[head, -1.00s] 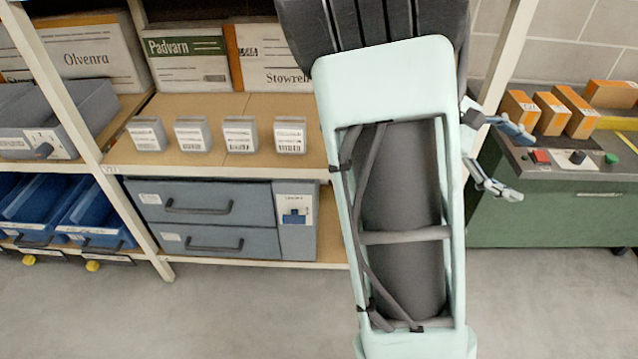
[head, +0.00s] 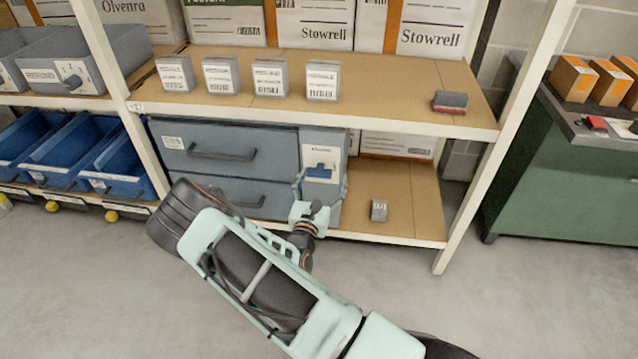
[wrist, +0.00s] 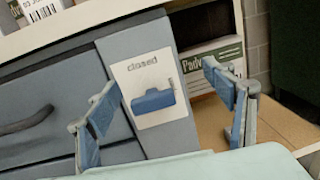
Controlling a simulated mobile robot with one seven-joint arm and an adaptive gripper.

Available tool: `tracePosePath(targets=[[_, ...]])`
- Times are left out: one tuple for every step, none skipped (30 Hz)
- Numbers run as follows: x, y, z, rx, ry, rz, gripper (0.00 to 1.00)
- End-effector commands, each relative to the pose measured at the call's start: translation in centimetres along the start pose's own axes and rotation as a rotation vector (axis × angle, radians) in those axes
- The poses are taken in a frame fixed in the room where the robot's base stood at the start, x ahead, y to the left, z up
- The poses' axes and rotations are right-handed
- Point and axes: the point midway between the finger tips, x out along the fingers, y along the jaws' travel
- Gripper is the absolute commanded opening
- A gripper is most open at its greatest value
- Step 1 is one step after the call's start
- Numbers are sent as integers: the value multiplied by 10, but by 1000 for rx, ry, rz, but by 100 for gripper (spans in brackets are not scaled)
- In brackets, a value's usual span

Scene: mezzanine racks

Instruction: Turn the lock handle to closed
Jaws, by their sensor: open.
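The lock handle (wrist: 153,100) is a blue bar on a white plate (wrist: 142,72) marked "closed" at its upper part. The plate is on the narrow grey panel at the right of the drawer cabinet. In the wrist view the bar lies nearly along the plate's width, below the word. In the head view the blue handle (head: 318,172) shows just above my gripper. My gripper (wrist: 168,95) is open, with one blue-padded finger on each side of the handle. No contact with the handle is visible, and the distance to it is hard to judge.
The grey cabinet has two drawers (head: 222,154) with dark pulls. The shelf (head: 405,200) right of it holds a small grey box (head: 378,211). Several small boxes stand on the shelf above. Blue bins (head: 75,152) are at the left, a green bench (head: 560,165) at the right.

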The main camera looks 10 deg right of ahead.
Motion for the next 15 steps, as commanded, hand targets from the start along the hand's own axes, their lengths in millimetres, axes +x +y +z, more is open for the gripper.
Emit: tracePosePath(targets=[[-8, 8, -25, -11, 24, 40, 75], [-12, 12, -33, -15, 35, 58, 75], [-16, 16, -41, -18, 47, 77, 75], [-18, 18, -46, -19, 53, 86, 75], [-19, 20, -50, -20, 59, 94, 75], [-19, 21, -52, -20, 62, 101, 75], [-18, 22, -53, -20, 64, 103, 75], [-15, 23, -54, -19, 64, 104, 75], [-11, 23, -54, -18, 63, 103, 75], [-7, 23, -54, -18, 63, 103, 75], [-3, 23, -55, -18, 64, 102, 75], [4, 24, -55, -18, 63, 101, 75], [10, 24, -55, -18, 61, 101, 75], [16, 25, -56, -18, 62, 101, 75], [24, 26, -57, -18, 62, 101, 75]])
